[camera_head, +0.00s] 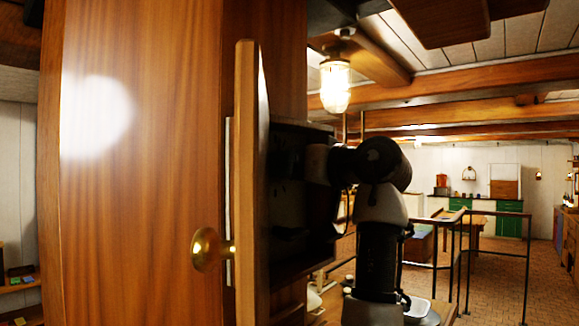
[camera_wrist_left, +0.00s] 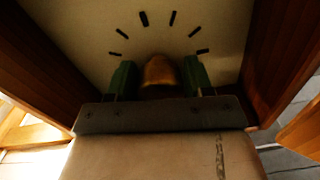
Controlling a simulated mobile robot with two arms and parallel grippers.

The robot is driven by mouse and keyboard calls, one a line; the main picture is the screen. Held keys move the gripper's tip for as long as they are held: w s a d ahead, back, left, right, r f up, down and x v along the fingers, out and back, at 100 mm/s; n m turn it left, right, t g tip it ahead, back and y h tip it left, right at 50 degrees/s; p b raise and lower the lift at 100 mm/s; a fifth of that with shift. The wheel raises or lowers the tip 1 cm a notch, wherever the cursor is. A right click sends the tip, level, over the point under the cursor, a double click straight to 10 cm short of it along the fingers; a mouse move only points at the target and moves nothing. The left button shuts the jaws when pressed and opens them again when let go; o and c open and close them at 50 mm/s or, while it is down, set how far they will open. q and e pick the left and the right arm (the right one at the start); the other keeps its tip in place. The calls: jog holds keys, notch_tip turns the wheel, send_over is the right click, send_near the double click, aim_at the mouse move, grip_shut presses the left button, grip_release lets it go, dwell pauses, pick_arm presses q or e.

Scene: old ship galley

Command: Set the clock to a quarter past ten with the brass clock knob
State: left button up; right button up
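The pale clock dial (camera_wrist_left: 85,30) with dark hour marks fills the back of a wooden case in the left wrist view. No clock hands can be made out there. The brass clock knob (camera_wrist_left: 159,70) stands in front of the lower dial. My left gripper (camera_wrist_left: 160,82) has its green fingers on both sides of the knob, close against it, and appears shut on it. In the head view my left arm reaches into the dark opening of the wooden case (camera_head: 295,255); the dial and fingertips are hidden. My right gripper is not in view.
An open wooden door (camera_head: 245,180) stands edge-on left of my arm, beside a large wood panel (camera_head: 150,200). A round brass knob (camera_head: 208,249) sticks out there. A lit lamp (camera_head: 335,85) hangs above. Metal railings (camera_head: 497,213) and open brick floor lie to the right.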

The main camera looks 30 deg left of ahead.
pick_arm(q)
jog(key=c, duration=0.5)
jog(key=m, duration=0.3)
jog(key=shift+r, duration=0.1)
jog(key=m+p, duration=0.1)
jog(key=m, duration=0.3)
jog(key=shift+m, duration=0.3)
jog(key=m, duration=0.3)
jog(key=shift+m, duration=2.3)
